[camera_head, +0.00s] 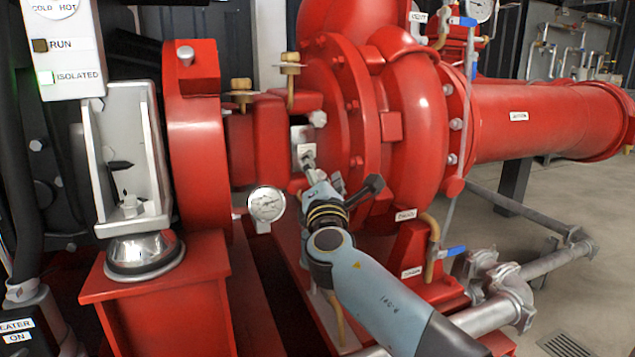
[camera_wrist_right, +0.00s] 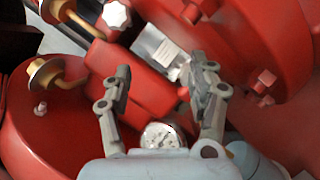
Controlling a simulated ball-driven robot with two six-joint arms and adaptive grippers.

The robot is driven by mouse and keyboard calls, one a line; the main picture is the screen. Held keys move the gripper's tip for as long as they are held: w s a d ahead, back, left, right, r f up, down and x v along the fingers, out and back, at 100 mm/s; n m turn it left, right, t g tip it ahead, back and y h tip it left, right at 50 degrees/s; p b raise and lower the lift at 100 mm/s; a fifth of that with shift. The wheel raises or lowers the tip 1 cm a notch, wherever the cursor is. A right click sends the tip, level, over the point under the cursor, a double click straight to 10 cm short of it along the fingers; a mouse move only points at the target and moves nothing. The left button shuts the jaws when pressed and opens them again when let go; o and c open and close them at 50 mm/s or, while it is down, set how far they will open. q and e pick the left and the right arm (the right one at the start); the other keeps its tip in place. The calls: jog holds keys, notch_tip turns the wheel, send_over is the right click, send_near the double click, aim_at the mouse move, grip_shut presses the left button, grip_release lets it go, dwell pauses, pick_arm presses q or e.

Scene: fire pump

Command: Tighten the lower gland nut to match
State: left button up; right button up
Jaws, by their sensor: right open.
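My right gripper (camera_head: 318,168) reaches up from the bottom in the head view, to the pump's red shaft housing. In the wrist view its two fingers (camera_wrist_right: 160,72) are apart with nothing held between them. A silver gland plate (camera_wrist_right: 158,46) lies just beyond the fingertips; it also shows in the head view (camera_head: 300,134). A silver nut, the upper gland nut by its place (camera_head: 318,118), sits at the plate's upper side; it also shows in the wrist view (camera_wrist_right: 117,14). The lower gland nut is not clearly seen; the right-hand finger covers that area. My left gripper is out of view.
A round gauge (camera_head: 266,204) hangs left of my gripper. Brass cups (camera_head: 290,68) on bent pipes stand above the housing. The red pump casing (camera_head: 410,120) rises close on the right. A silver guard bracket (camera_head: 130,160) stands at the left.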

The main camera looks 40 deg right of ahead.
aim_at(319, 176)
notch_tip(319, 176, down, 6)
jog(key=shift+r+b, duration=0.15)
jog(key=shift+b, duration=1.05)
jog(key=shift+w+d+f, duration=0.2)
jog(key=shift+w+d, duration=0.05)
jog(key=shift+w, duration=0.15)
jog(key=shift+w+d+r, duration=0.2)
jog(key=shift+w+r, duration=0.05)
jog(key=shift+r, duration=0.25)
jog(key=shift+w+d+r, duration=0.2)
jog(key=shift+w+r, duration=0.05)
jog(key=shift+r, duration=0.2)
jog(key=w+d, duration=0.1)
jog(key=w, duration=0.1)
jog(key=w+d, duration=0.1)
jog(key=w, duration=0.1)
jog(key=shift+d, duration=0.1)
jog(key=shift+w+d+r+b, duration=0.1)
jog(key=shift+w+r+b, duration=0.1)
jog(key=shift+b, duration=0.1)
jog(key=shift+w+d, duration=0.1)
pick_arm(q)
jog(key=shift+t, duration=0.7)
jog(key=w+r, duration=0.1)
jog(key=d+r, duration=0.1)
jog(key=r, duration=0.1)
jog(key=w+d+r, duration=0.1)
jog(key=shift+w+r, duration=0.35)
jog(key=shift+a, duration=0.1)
